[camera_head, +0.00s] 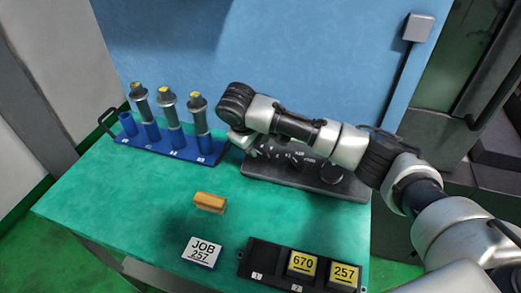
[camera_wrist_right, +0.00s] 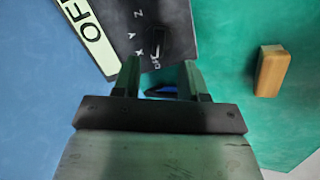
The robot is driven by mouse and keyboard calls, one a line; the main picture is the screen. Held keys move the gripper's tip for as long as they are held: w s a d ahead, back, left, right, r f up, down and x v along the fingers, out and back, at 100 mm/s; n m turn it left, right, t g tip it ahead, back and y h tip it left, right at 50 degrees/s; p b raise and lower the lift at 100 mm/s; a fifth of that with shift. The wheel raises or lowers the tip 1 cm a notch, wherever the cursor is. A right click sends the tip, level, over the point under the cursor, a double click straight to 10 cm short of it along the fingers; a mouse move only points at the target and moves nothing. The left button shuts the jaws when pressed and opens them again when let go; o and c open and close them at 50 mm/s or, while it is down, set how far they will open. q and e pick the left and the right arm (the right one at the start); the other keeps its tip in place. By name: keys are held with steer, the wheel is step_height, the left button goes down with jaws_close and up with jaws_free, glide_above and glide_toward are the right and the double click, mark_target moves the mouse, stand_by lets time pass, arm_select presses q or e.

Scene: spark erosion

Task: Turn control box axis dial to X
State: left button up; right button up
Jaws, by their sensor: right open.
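The black control box (camera_head: 345,188) lies at the right rear of the green table, partly hidden by my right arm in the head view. In the right wrist view, the box face (camera_wrist_right: 150,15) shows the black axis dial (camera_wrist_right: 158,42) with white letters including X, Y, Z and OFF around it. I cannot tell for sure where the dial points. My right gripper (camera_wrist_right: 159,78) is open and empty, its fingertips close to the box edge just below the dial; it also shows in the head view (camera_head: 243,140). My left gripper is not in view.
A blue rack (camera_head: 170,143) with several upright electrodes stands left of the gripper. A wooden block (camera_head: 210,202), a JOB 257 card (camera_head: 202,252) and a black tray (camera_head: 272,262) with yellow 670 and 257 blocks lie in front. The table's left front is clear.

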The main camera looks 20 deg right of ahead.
mark_target(262, 154)
steer(key=x, duration=0.3)
steer(key=shift+w+d+f, duration=0.1)
steer(key=shift+d+f, duration=0.05)
steer(key=shift+f, duration=0.1)
steer(key=x, duration=0.2)
steer(key=shift+w+f, duration=0.1)
steer(key=shift+f, duration=0.2)
steer(key=shift+c, duration=0.4)
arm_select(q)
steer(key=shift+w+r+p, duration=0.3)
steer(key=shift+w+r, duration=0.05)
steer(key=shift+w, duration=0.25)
arm_select(e)
jaws_close()
